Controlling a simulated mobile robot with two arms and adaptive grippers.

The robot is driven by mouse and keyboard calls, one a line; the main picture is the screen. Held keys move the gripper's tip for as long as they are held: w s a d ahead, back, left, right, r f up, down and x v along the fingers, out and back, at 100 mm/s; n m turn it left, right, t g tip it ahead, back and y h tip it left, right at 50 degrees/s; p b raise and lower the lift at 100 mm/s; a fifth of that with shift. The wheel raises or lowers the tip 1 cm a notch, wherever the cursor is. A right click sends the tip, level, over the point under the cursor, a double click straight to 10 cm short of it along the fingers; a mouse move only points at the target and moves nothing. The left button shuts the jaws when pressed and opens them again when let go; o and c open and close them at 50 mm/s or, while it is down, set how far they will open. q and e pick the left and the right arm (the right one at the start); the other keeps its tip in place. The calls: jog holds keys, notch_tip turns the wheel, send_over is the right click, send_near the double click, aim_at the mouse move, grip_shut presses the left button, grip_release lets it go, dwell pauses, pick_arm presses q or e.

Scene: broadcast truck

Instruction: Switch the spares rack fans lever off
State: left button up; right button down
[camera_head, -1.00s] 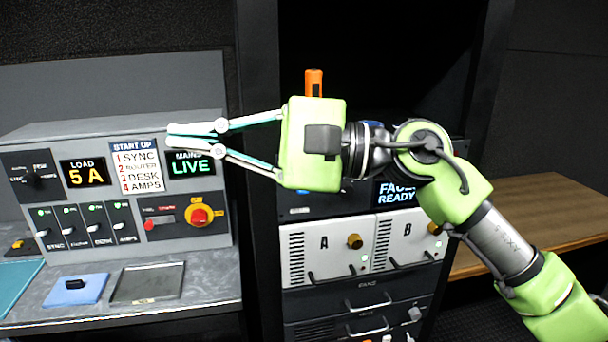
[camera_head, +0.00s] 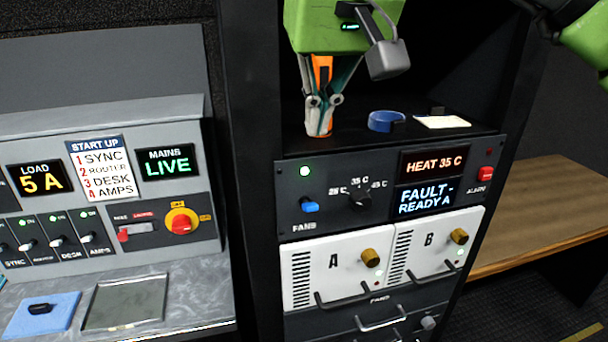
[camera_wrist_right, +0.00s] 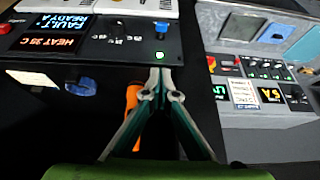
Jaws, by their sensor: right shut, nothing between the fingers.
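The fans lever (camera_head: 310,207) is a small blue-tipped lever at the left of the dark rack panel (camera_head: 340,235), above the label FANS. A green lamp (camera_head: 305,171) is lit above it. The lever also shows in the right wrist view (camera_wrist_right: 161,27), where the panel appears inverted. My right gripper (camera_head: 317,104) points downward above the panel's left end, its fingers closed together and apart from the lever. In the right wrist view its fingertips (camera_wrist_right: 160,74) are near the panel edge beside the green lamp. My left gripper is out of view.
An orange object (camera_head: 321,72) stands on the rack shelf, partly hidden by my right fingers. A blue roll (camera_head: 383,121) and white card (camera_head: 442,122) lie farther right. The panel has a temperature knob (camera_head: 359,198), HEAT 35 C display (camera_head: 433,161) and red alarm control (camera_head: 486,173).

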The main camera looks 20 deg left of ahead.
jog(key=p, duration=0.2)
send_over(309, 203)
jog(key=f, duration=1)
jog(key=shift+s+d+f, duration=0.3)
jog(key=shift+s, duration=0.05)
jog(key=shift+s+d+f, duration=0.2)
jog(key=shift+s+f, duration=0.1)
jog(key=shift+f, duration=0.3)
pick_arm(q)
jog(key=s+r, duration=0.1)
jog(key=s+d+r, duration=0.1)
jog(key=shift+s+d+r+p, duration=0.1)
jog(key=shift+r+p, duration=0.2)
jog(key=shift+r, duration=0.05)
pick_arm(e)
jog(key=shift+f, duration=0.3)
